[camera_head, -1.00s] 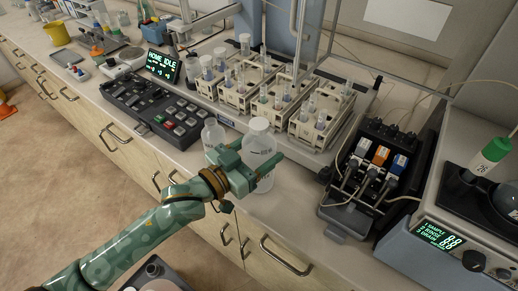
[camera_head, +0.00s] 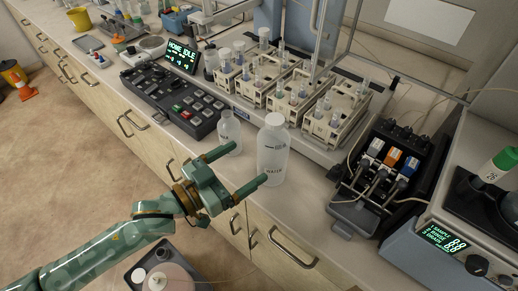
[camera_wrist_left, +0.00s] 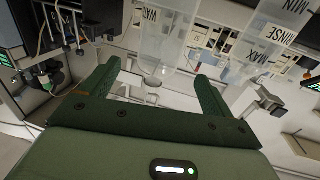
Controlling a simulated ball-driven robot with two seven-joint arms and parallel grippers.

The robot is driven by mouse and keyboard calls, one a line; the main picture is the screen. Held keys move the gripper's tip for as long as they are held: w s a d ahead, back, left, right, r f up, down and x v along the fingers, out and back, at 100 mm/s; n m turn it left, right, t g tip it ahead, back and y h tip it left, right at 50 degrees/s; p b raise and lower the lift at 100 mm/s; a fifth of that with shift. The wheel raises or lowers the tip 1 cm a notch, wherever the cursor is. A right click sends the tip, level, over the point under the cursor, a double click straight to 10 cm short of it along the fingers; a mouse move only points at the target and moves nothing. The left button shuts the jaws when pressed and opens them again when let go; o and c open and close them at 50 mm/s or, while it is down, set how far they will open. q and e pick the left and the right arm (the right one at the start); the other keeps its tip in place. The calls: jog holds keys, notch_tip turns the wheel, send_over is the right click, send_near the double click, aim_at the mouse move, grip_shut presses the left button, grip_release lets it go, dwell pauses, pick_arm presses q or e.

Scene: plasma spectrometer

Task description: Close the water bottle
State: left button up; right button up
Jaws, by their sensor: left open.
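The water bottle (camera_head: 273,155) is a translucent white bottle with dark lettering. It stands upright on the bench near the front edge, with a white top (camera_head: 274,120); I cannot tell whether that is a seated cap or a bare neck. My left gripper (camera_head: 249,165) is open and empty, in front and to the left of the bottle. Its near finger overlaps the bottle's lower left side in the head view. In the left wrist view the bottle (camera_wrist_left: 165,35) lies beyond the open fingers (camera_wrist_left: 153,85). My right gripper is not in view.
A narrow bench strip right of the bottle is clear.

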pick_arm(q)
jog(key=v, duration=0.2)
jog(key=shift+s+a, duration=0.2)
jog(key=shift+a, duration=0.05)
dwell(0.5)
